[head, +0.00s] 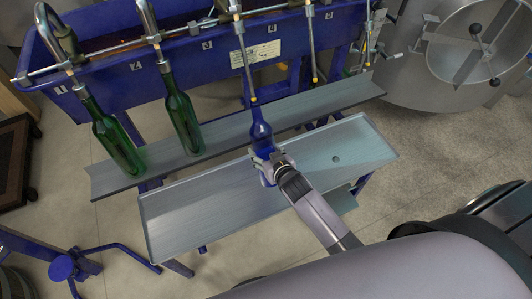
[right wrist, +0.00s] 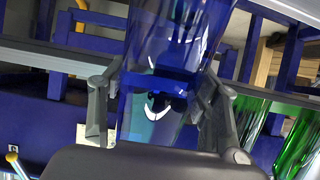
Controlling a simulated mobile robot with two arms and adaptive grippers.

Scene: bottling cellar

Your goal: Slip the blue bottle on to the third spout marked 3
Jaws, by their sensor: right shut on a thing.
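The blue bottle (head: 261,133) stands nearly upright, its neck pointing up at the filler. My right gripper (head: 267,166) is shut around its lower body; in the right wrist view the blue glass (right wrist: 160,95) sits between the two fingers. The third spout (head: 247,72), beside the plate marked 3 (head: 207,45), is a thin tube hanging down with a yellow tip. The bottle's mouth lines up with this tip in the head view; I cannot tell whether the tip is inside the mouth or just in front of or behind it. My left gripper is not in view.
Green bottles (head: 118,138) (head: 182,118) hang on the first two spouts, left of the blue bottle. A grey bottle rail (head: 235,128) runs below the spouts, with a metal drip tray (head: 190,215) in front. The blue filler trough (head: 110,25) stands behind.

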